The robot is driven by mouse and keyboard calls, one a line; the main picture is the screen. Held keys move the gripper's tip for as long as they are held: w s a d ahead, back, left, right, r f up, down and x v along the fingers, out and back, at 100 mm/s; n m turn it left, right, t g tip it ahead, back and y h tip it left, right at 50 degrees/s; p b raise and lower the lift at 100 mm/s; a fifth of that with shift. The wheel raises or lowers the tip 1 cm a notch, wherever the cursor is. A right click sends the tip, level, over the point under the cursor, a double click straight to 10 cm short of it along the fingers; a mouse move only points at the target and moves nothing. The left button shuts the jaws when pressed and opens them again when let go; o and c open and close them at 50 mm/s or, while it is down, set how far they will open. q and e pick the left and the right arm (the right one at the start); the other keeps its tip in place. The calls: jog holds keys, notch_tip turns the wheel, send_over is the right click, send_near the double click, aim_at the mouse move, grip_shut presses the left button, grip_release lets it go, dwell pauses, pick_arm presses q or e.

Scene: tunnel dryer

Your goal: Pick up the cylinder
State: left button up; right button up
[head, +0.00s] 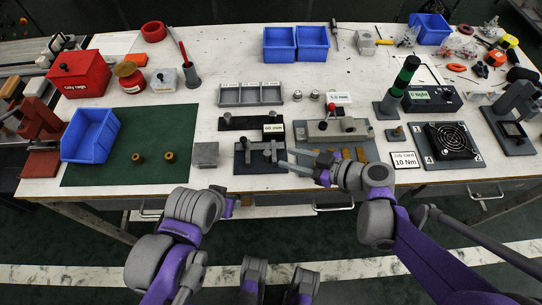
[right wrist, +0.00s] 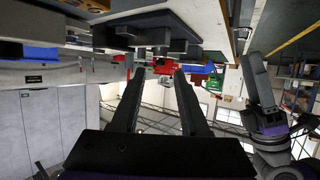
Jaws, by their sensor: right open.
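No single part stands out as the cylinder. Two small brass cylinders stand on the green mat (head: 128,172), a left one (head: 137,159) and a right one (head: 169,157).
A blue bin (head: 91,135) and red box (head: 80,73) stand at the left. A grey block (head: 205,154) lies left of the fixture. A dark and green column (head: 405,76) and a fan unit (head: 451,141) stand to the right. The table's front edge is close to both arms.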

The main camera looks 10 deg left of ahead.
aim_at(269, 153)
jog(key=x, duration=0.4)
jog(key=b+x, duration=0.1)
jog(key=x, duration=0.2)
jog(key=shift+f, duration=0.3)
grip_shut()
